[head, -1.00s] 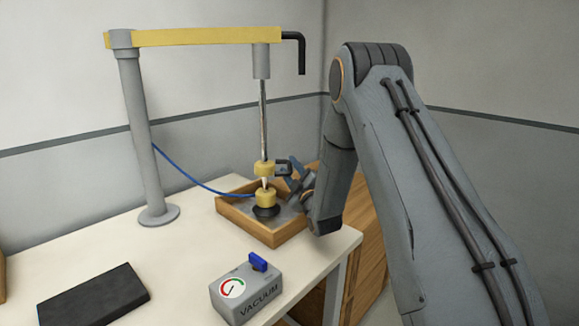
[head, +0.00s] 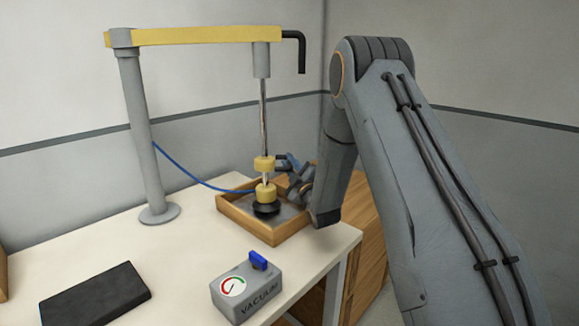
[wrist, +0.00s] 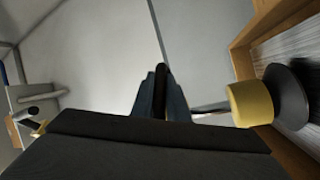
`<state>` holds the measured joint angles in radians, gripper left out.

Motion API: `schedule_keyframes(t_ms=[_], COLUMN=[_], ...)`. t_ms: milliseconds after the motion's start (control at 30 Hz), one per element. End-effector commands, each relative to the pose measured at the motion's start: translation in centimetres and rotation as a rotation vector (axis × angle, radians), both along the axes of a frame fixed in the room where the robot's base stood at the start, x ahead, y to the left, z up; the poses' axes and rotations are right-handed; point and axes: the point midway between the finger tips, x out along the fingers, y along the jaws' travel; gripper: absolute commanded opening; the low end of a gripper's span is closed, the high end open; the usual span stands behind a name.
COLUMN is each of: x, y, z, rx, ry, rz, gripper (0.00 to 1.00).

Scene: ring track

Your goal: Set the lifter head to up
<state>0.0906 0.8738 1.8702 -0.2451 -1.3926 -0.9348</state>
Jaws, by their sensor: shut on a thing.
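The lifter head hangs from a thin rod under the yellow boom (head: 195,37). It has an upper yellow collar (head: 264,164), a lower yellow collar (head: 266,193) and a black suction cup (head: 266,209) just over the wooden tray. A dark handle (head: 280,160) sticks out from the upper collar. My gripper (head: 293,165) is shut on this handle, at the right of the rod. In the wrist view my fingers (wrist: 160,95) close around the dark bar, with the lower yellow collar (wrist: 250,103) and the cup (wrist: 288,97) to the right.
The wooden tray (head: 232,212) stands at the bench's right corner. A grey vacuum box (head: 246,290) with a gauge and blue knob is in front. A dark slab (head: 95,295) lies at front left. A grey post (head: 142,140) carries the boom; a blue hose (head: 185,180) runs to the head.

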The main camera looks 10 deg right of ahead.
Motion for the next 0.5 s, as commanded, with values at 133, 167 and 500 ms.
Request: schedule_keyframes(t_ms=[133,167,500], x=[0.0,0.0,0.0], y=[0.0,0.0,0.0], z=[3.8,4.6,13.4], rx=[0.000,0.000,0.001], ry=[-0.007,-0.008,-0.011], rz=[0.000,0.000,0.000], gripper=[0.00,0.00,0.00])
